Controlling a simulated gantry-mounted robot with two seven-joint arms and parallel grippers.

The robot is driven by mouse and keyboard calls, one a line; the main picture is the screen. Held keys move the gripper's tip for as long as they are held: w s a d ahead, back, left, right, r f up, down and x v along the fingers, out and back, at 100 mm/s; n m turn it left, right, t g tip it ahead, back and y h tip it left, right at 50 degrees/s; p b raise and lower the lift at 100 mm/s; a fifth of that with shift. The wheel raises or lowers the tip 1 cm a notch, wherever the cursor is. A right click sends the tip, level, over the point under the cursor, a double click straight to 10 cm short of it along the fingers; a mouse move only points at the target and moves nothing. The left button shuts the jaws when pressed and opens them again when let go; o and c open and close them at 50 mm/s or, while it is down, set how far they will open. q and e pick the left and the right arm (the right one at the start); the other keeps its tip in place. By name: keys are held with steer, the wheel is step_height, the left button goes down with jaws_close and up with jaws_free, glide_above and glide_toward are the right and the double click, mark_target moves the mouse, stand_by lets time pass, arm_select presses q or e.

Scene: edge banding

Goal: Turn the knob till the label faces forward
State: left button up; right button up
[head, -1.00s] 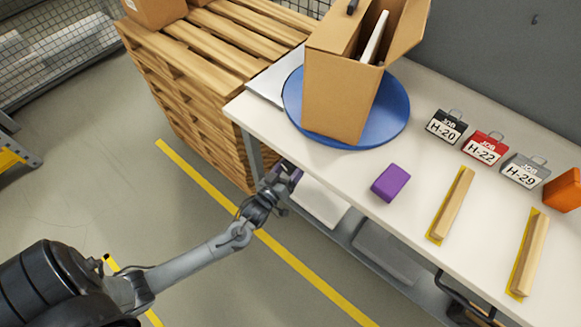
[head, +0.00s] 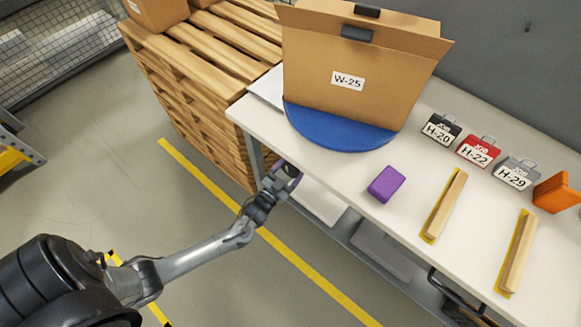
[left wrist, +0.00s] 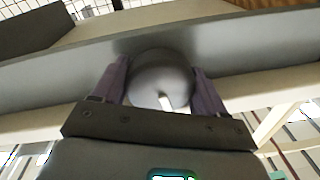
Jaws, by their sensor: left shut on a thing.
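A cardboard box (head: 345,101) stands on a blue turntable (head: 345,138) at the bench's left end. Its broad side with the white W-25 label (head: 348,81) faces toward me, and its top flaps are open. My left gripper (head: 284,176) is at the bench's front edge, below the turntable. In the left wrist view the left gripper (left wrist: 163,92) is shut on a round grey knob (left wrist: 161,72), with one purple finger on each side. A pale mark shows on the knob's face, pointing down in that view. My right gripper is in neither view.
A purple block (head: 386,184) lies near the bench's front edge. Two wooden strips (head: 445,207) and black, red and grey job tags (head: 479,150) lie to the right, with an orange object (head: 560,192). Stacked pallets (head: 205,75) stand left of the bench (head: 335,178).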

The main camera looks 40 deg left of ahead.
arm_select(q)
steer(key=shift+f+m, duration=0.15)
steer(key=shift+m, duration=0.55)
steer(key=shift+s+f, duration=0.1)
steer(key=o, duration=0.8)
steer(key=shift+c, duration=0.2)
steer(key=shift+s+p, duration=0.3)
steer(key=s+p, duration=0.1)
steer(key=s, duration=0.9)
steer(key=shift+d+f, duration=0.35)
